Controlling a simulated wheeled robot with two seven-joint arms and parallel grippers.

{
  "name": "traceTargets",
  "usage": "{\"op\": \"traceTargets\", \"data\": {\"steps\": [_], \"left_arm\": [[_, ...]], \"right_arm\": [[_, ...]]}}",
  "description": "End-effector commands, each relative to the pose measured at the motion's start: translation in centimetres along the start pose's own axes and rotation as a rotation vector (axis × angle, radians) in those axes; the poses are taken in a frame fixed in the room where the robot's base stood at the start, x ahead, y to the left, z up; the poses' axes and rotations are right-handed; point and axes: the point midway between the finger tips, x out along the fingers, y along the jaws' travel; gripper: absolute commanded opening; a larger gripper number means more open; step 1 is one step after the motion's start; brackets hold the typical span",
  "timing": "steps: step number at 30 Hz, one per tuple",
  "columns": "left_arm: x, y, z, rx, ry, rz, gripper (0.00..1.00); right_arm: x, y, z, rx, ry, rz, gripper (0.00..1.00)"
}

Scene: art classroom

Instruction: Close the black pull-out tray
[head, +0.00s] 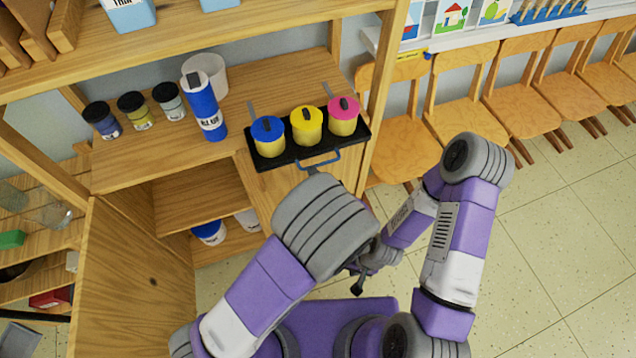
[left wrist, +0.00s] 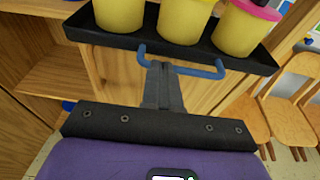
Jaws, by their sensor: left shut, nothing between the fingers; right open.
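The black pull-out tray (head: 275,162) sticks out from the wooden cabinet and carries three yellow pots with blue, yellow and pink lids. Its blue handle (head: 330,160) is on the front side; the tray front (left wrist: 110,40) and handle (left wrist: 205,72) also show in the left wrist view. My left gripper (head: 312,170) is shut and empty, its fingertips (left wrist: 158,66) right at the left part of the handle. I cannot tell whether they touch it. My right gripper (head: 362,275) is open, low and away from the tray, partly hidden by my left arm.
A blue bottle (head: 203,108), a pale cup (head: 210,70) and three small jars (head: 135,108) stand on the cabinet top left of the tray. A wooden door (head: 135,285) stands open at the left. Wooden chairs (head: 470,110) line the right; the floor there is clear.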

Motion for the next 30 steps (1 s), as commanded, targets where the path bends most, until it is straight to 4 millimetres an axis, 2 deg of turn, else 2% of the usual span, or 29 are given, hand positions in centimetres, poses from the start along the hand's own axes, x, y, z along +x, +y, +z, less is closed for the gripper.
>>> {"op": "traceTargets", "data": {"steps": [1, 6, 12, 18, 30], "left_arm": [[1.7, 0.1, 0.4, -0.007, -0.003, 0.007, 0.0], [6.8, 0.1, 1.4, -0.007, -0.003, 0.007, 0.0], [10.8, 0.0, 2.3, -0.003, -0.003, 0.003, 0.0], [11.8, 0.0, 2.7, 0.0, -0.005, 0.001, 0.0], [11.4, 0.0, 3.0, -0.002, -0.012, 0.002, 0.0]], "right_arm": [[0.2, 0.1, 0.0, 0.0, 0.0, 0.0, 0.43], [0.5, 0.2, 0.0, 0.0, 0.0, 0.0, 0.43], [0.9, 0.3, -0.1, 0.0, 0.0, 0.0, 0.43], [0.9, 0.3, 0.0, 0.0, 0.0, 0.0, 0.43], [0.7, 0.3, -0.1, 0.0, 0.0, 0.0, 0.43]]}}
